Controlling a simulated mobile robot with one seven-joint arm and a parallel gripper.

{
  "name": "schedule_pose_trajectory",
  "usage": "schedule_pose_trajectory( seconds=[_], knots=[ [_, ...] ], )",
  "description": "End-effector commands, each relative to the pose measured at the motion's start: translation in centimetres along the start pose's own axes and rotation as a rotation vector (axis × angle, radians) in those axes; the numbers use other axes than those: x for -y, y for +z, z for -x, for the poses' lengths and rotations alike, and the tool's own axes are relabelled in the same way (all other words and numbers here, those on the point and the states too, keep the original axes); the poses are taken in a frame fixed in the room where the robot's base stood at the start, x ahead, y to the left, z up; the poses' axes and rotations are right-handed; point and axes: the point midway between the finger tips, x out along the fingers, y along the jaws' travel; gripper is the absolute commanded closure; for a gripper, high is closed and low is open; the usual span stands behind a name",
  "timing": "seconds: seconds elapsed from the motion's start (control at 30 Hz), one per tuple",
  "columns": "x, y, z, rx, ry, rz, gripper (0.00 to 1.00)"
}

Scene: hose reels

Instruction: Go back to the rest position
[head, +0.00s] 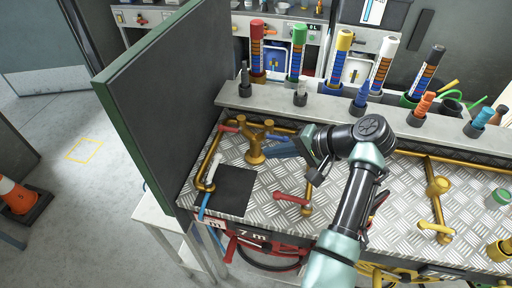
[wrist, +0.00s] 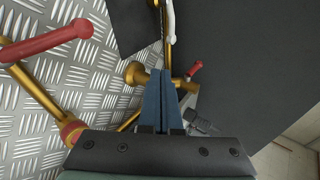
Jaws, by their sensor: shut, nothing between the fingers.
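My gripper (head: 270,150) is over the diamond-plate bench top (head: 335,205), near its back left, beside a brass pipe fitting (head: 254,150). In the wrist view its two blue fingers (wrist: 166,90) are together with nothing between them. The brass fitting (wrist: 136,75) shows just behind the fingers in that view; I cannot tell whether they touch it. My arm reaches in from the lower right of the head view.
A tall dark panel (head: 165,95) stands left of the bench. A black square mat (head: 235,190) and a red-handled valve (head: 292,199) lie in front of my gripper. Several coloured tubes, including a red one (head: 257,45), stand on the back ledge. A traffic cone (head: 18,197) is far left.

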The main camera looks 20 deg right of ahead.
Motion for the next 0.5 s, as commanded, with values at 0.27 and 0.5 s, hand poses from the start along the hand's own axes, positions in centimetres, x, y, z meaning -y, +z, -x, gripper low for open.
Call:
schedule_pose_trajectory(
  seconds=[0.27,0.5],
  knots=[
    [0.3,-0.1,0.3,-0.01,0.004,0.012,1.0],
    [7.9,-2.5,1.1,-0.305,0.055,0.302,1.0]
  ],
)
